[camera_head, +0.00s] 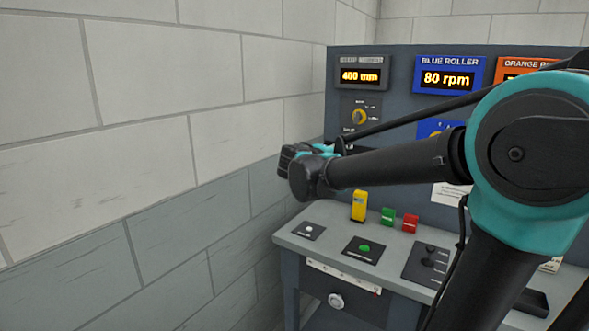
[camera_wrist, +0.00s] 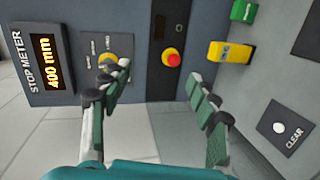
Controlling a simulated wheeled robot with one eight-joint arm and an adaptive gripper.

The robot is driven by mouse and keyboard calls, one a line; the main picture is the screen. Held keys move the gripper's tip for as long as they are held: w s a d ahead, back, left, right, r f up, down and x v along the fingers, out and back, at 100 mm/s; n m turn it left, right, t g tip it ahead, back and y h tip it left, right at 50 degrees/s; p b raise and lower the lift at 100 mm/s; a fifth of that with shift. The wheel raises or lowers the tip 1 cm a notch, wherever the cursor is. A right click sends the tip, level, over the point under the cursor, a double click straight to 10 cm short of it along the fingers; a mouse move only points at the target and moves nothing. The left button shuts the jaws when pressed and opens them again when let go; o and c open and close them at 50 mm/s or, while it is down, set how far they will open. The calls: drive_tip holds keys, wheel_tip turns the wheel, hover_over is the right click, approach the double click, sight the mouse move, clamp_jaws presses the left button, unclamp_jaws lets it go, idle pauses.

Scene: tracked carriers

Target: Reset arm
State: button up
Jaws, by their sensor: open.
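My arm (camera_head: 395,160) reaches from the right across the front of a control console in the head view. Its far end is dark and teal, near the wall; the fingers cannot be made out clearly there. In the wrist view my gripper (camera_wrist: 160,72) is open, with its two green-padded fingers well apart and nothing between them. Beyond the fingers is the console's upright panel with a red button (camera_wrist: 172,57) and a yellow knob (camera_wrist: 108,60). The fingers look apart from the panel, though the left fingertip overlaps the knob in the picture.
The stop meter (camera_head: 361,75) reads 400 mm and the blue roller display (camera_head: 447,78) reads 80 rpm. A block wall (camera_head: 150,130) stands left.

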drive_tip(key=s+d+f+m+g+y, duration=0.2)
drive_tip(key=s+d+f+g, duration=0.15)
drive_tip(key=s+f, duration=0.4)
drive_tip(key=s+d+f+m+g+y, duration=0.15)
drive_tip(key=s+d+f, duration=0.3)
drive_tip(key=f, duration=0.65)
drive_tip(key=s+a+f+m+g+y, duration=0.2)
drive_tip(key=s+f+m+y, duration=0.3)
drive_tip(key=s+f, duration=1)
drive_tip(key=shift+a+m+g+y, duration=0.4)
drive_tip(key=shift+a+y, duration=0.15)
drive_tip(key=shift+a, duration=0.35)
